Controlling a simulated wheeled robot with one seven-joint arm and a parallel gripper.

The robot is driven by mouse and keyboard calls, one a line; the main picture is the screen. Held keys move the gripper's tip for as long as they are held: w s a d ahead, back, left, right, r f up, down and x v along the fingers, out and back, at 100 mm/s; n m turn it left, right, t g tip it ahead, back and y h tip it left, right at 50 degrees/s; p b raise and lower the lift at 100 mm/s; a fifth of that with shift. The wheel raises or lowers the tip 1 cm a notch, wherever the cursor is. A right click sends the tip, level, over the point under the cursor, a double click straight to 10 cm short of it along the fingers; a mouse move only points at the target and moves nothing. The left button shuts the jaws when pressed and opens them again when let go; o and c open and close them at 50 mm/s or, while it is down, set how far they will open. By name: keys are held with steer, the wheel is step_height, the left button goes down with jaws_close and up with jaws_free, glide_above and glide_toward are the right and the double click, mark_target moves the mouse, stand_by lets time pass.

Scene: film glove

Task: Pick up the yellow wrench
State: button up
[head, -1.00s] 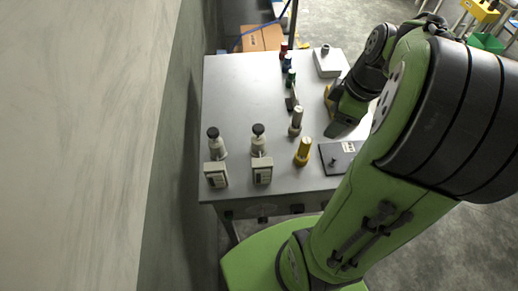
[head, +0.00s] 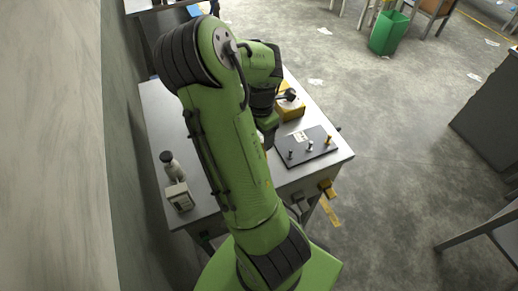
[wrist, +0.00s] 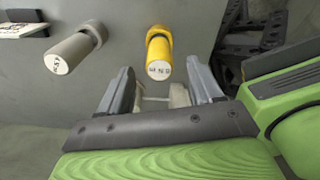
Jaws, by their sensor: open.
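In the wrist view, a yellow cylindrical tool (wrist: 158,52) with a pale, printed end stands on the grey surface. It is the nearest match to the yellow wrench there, though I cannot tell its full shape. My gripper (wrist: 160,72) is open, with one finger to the lower left of the tool and one to its lower right. I see no contact.
A beige cylinder (wrist: 76,52) stands left of the yellow tool.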

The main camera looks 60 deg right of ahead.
step_height(320, 180, down, 5)
steer(key=shift+w+f, duration=0.1)
steer(key=shift+c, duration=0.9)
jaws_close()
steer(key=shift+r, duration=0.2)
step_height(320, 180, up, 10)
steer(key=shift+f+p, duration=0.1)
steer(key=shift+p, duration=0.4)
